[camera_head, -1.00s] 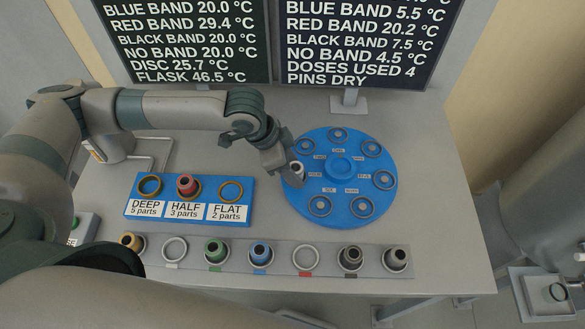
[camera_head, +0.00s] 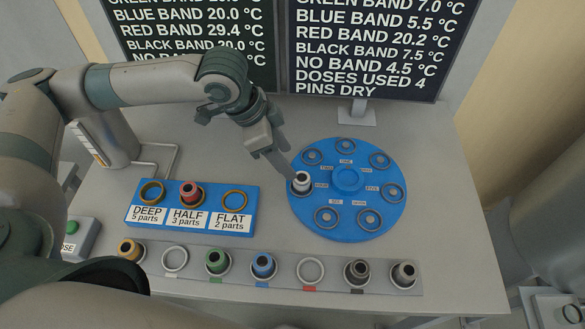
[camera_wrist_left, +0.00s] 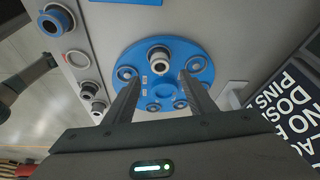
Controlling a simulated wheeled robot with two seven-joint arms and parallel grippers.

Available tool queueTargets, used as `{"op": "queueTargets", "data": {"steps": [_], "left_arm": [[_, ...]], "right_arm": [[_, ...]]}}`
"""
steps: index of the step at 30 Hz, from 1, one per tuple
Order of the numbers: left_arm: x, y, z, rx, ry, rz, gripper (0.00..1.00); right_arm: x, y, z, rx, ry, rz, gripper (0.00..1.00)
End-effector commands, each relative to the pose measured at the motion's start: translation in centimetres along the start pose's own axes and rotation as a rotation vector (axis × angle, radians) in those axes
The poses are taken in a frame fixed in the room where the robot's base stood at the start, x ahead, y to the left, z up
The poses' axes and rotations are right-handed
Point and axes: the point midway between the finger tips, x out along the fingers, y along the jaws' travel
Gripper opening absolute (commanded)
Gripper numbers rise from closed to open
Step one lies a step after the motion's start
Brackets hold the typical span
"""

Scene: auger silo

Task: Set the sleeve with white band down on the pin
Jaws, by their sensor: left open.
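The sleeve with white band (camera_head: 301,182) stands upright at the left position of the round blue disc (camera_head: 347,209). It also shows in the left wrist view (camera_wrist_left: 159,57), near the disc's edge. The pin under it is hidden by the sleeve. My left gripper (camera_head: 285,163) is just above and behind the sleeve, its fingers apart. In the left wrist view the two fingers (camera_wrist_left: 160,92) are open with nothing between them, and the sleeve stands beyond their tips, clear of them. My right gripper is not in view.
Other disc positions hold empty rings. A blue block (camera_head: 190,220) labelled DEEP, HALF and FLAT holds a red-banded sleeve (camera_head: 190,191) at HALF. A grey rack (camera_head: 330,288) along the front holds several sleeves and two empty rings. Two display boards (camera_head: 365,45) stand behind.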

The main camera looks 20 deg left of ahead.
Motion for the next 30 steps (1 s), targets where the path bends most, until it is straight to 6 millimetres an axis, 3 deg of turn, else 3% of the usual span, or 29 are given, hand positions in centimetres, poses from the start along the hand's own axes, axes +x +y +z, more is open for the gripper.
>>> {"op": "queueTargets", "data": {"steps": [3, 9, 30], "left_arm": [[-1.6, -0.1, 0.0, 0.0, 0.001, -0.003, 0.51], [-3.0, 0.0, 0.0, 0.001, 0.0, 0.0, 0.51], [-3.2, 0.0, 0.0, 0.0, -0.001, 0.001, 0.51]], "right_arm": [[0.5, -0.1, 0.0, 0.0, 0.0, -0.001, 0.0], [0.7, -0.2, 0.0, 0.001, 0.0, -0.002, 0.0], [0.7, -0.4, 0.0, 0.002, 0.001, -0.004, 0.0]]}}
